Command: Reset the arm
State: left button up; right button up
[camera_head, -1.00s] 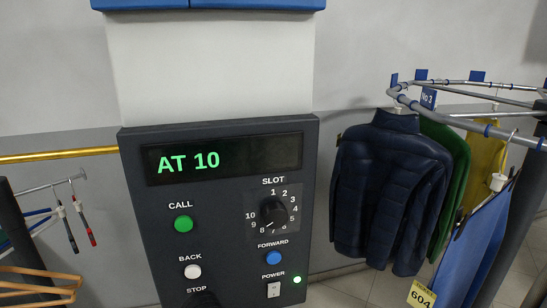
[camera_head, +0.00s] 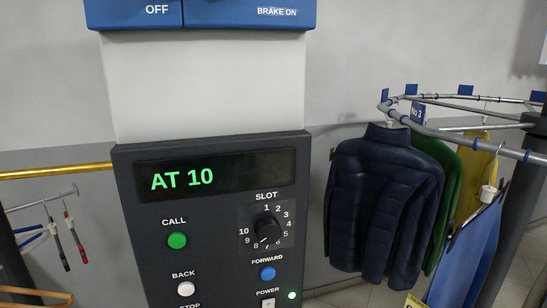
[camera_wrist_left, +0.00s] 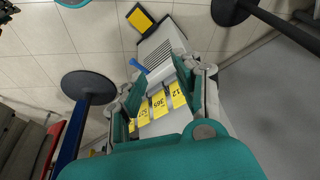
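My left gripper (camera_wrist_left: 160,90) shows in the left wrist view. Its teal fingers stand apart, with several yellow number tags seen in the gap between them; I see nothing clamped. I cannot tell how far the tags are from the fingers. Neither gripper shows in the head view, and my right gripper is out of sight. In the head view a dark control panel (camera_head: 141,240) has a display (camera_head: 215,174) reading AT 10. It carries a slot dial (camera_head: 267,229), a green call button (camera_head: 177,240), a white back button (camera_head: 186,289) and a blue forward button (camera_head: 267,273).
A conveyor rail (camera_head: 455,135) with a navy jacket (camera_head: 385,200) and other garments is at the right. Hangers (camera_head: 30,296) and a brass rail (camera_head: 55,171) are at the left. A blue box (camera_head: 240,14) sits above the panel. The wrist view shows tiled floor (camera_wrist_left: 60,45).

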pick_arm(q)
notch_tip(320, 180, down, 26)
jog(key=g+b, duration=0.1)
jog(key=b, duration=0.1)
jog(key=s+a+f+g+b, duration=0.1)
jog(key=s+a+f+b, duration=0.1)
jog(key=s+f, duration=1.6)
jog(key=shift+a+f+m+g, duration=0.3)
jog(key=shift+a+f, duration=0.05)
jog(key=shift+f, duration=0.6)
